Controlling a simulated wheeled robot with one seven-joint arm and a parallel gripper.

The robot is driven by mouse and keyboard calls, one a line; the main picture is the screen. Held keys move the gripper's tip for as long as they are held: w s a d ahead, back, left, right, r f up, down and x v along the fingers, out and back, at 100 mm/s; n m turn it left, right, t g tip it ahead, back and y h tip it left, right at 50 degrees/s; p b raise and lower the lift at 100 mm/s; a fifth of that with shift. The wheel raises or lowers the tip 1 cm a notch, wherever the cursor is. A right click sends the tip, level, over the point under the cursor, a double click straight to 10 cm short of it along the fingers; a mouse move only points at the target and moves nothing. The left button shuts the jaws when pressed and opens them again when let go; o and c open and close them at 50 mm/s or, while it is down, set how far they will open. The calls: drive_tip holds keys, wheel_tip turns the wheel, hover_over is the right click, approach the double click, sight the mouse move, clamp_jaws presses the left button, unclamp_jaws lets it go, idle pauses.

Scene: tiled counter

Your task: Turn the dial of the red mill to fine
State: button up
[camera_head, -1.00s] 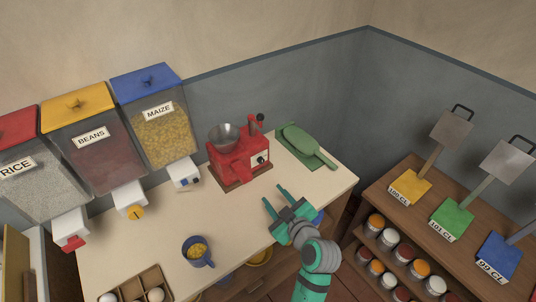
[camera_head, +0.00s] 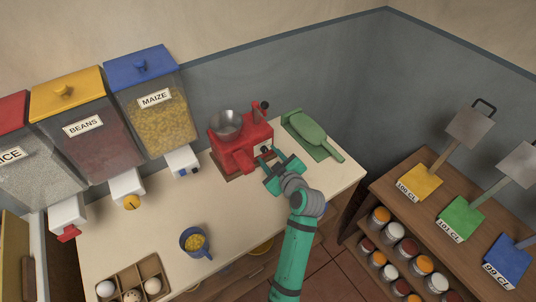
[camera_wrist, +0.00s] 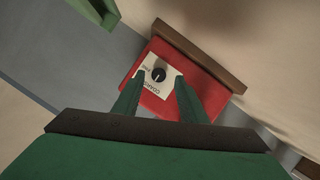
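The red mill (camera_head: 230,148) stands on its brown base on the counter in the head view, with a grey hopper on top. Its black dial (camera_wrist: 158,74) sits on a white plate with lettering on the mill's red side. "COARSE" can be partly read there, but I cannot surely tell the dial's setting. My gripper (camera_head: 272,160) is close to the dial side of the mill and largely hides the dial in the head view. In the wrist view my gripper (camera_wrist: 160,82) is open, its two green fingers apart, with the dial just beyond and between their tips.
A blue mug (camera_head: 194,243) with yellow contents and an egg box (camera_head: 132,271) stand nearer. The counter's middle is clear.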

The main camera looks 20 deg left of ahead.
drive_tip(key=shift+x, duration=0.8)
drive_tip(key=shift+w, duration=0.1)
drive_tip(key=shift+c, duration=0.3)
clamp_jaws()
